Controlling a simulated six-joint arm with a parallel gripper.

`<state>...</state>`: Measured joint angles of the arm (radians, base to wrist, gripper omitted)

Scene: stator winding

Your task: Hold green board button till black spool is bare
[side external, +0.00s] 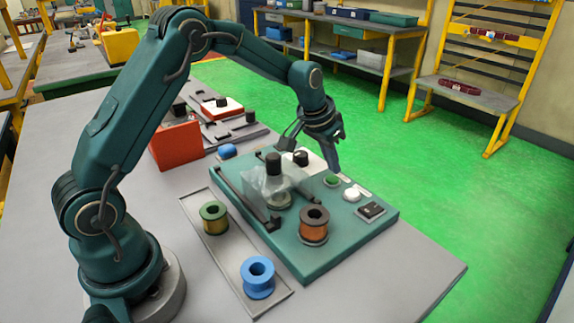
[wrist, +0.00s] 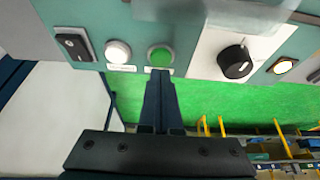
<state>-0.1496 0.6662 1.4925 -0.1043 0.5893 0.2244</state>
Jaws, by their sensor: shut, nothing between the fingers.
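The green button (side external: 332,181) is on the teal board (side external: 345,238); it also shows in the wrist view (wrist: 160,57). My gripper (side external: 337,168) is shut and empty, its fingertips right at the button. In the wrist view, the fingertips (wrist: 160,74) reach the button's lower edge; I cannot tell whether they press it. The black spool (side external: 315,215) stands upright on the board's front part, with copper wire still wound around its middle.
A white button (side external: 352,194) and black rocker switch (side external: 371,210) sit beside the green button. A white box with a black knob (side external: 301,157) is behind. A grey tray (side external: 215,262) holds a green spool (side external: 213,210) with gold wire and a blue spool (side external: 257,278).

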